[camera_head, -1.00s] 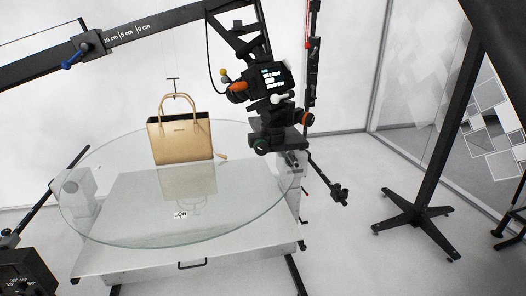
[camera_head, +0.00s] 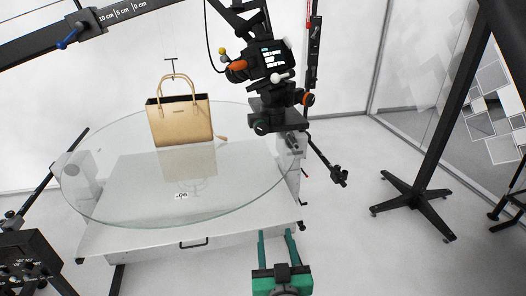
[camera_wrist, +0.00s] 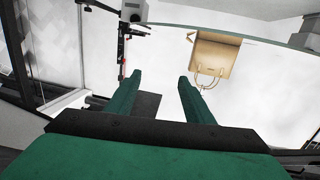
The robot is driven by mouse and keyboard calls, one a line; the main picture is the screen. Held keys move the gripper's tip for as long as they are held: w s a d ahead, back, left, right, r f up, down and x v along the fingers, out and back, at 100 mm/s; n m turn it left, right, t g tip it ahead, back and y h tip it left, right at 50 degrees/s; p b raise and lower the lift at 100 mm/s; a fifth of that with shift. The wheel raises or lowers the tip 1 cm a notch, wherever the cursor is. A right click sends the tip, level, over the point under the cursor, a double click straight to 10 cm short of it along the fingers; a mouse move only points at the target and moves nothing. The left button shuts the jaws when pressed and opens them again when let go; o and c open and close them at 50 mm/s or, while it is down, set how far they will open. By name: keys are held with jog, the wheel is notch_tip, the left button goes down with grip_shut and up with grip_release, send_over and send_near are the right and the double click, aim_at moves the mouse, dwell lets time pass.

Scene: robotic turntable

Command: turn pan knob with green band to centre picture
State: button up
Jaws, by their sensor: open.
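A dark knob with a green band (camera_head: 261,127) sits at the lower left of the camera head's mount (camera_head: 278,112). My gripper (camera_head: 275,236) is open and empty at the bottom of the head view, below the knob and apart from it. In the wrist view its two green fingers (camera_wrist: 160,80) are spread with nothing between them. I cannot make out the green-banded knob in the wrist view. The camera with its small lit screen (camera_head: 272,57) is above the mount.
A glass turntable (camera_head: 120,205) bears a tan handbag (camera_head: 181,122), which also shows in the wrist view (camera_wrist: 212,56). A knob with an orange band (camera_head: 309,99) is on the mount's right. A black stand (camera_head: 415,200) is at right. Floor between is clear.

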jog(key=w+r+n+y, duration=0.15)
jog(key=w+r, duration=0.25)
jog(key=r, duration=0.7)
jog(key=n+y, duration=0.1)
jog(key=n, duration=0.2)
send_near(262, 130)
jog(key=x, duration=0.9)
jog(key=shift+w, duration=0.25)
jog(key=c, duration=1.1)
